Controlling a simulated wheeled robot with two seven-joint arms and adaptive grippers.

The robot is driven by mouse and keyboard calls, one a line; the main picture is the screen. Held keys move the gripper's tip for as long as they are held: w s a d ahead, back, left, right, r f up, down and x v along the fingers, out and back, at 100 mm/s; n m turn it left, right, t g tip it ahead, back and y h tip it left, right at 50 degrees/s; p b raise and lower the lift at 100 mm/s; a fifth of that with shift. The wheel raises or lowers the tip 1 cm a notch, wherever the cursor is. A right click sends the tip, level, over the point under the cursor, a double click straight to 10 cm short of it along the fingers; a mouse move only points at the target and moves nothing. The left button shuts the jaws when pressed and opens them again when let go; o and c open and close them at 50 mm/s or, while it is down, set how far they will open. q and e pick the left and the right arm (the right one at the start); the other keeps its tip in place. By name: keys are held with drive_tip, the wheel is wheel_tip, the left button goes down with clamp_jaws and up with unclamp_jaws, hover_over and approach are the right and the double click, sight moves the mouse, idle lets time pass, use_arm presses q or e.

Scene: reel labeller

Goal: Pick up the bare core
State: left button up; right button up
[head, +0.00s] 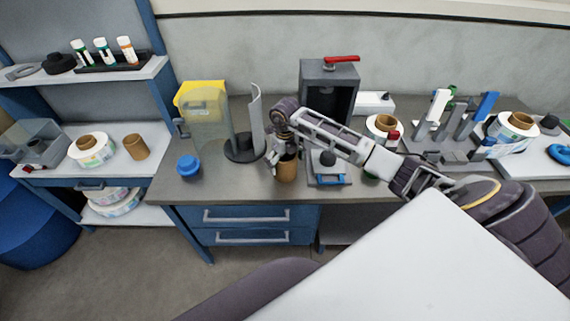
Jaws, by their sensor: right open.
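A bare brown core (287,171) stands upright on the grey bench, near its front edge. My right gripper (284,155) comes in from the right and points down at this core. Its fingers are open and at the core's top. The fingers hide part of the rim, and I cannot tell whether they touch it. My left gripper is not in view.
A dark round stand with an upright plate (256,120) is just left of the gripper. A blue round knob (188,165) and yellow bin (203,95) are further left. A dark press with a red lever (341,59) stands behind my arm. Label rolls (512,126) are right.

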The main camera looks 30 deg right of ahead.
drive_tip(key=shift+c, duration=0.3)
drive_tip(key=c, duration=0.9)
drive_tip(key=shift+r, duration=0.1)
drive_tip(key=shift+r, duration=0.2)
drive_tip(key=shift+c, duration=0.5)
use_arm(q)
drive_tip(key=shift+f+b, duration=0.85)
drive_tip(key=shift+b, duration=0.05)
use_arm(e)
drive_tip(key=shift+r, duration=4.75)
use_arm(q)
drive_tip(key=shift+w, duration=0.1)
use_arm(e)
drive_tip(key=shift+w+r, duration=0.1)
drive_tip(key=shift+c, duration=0.2)
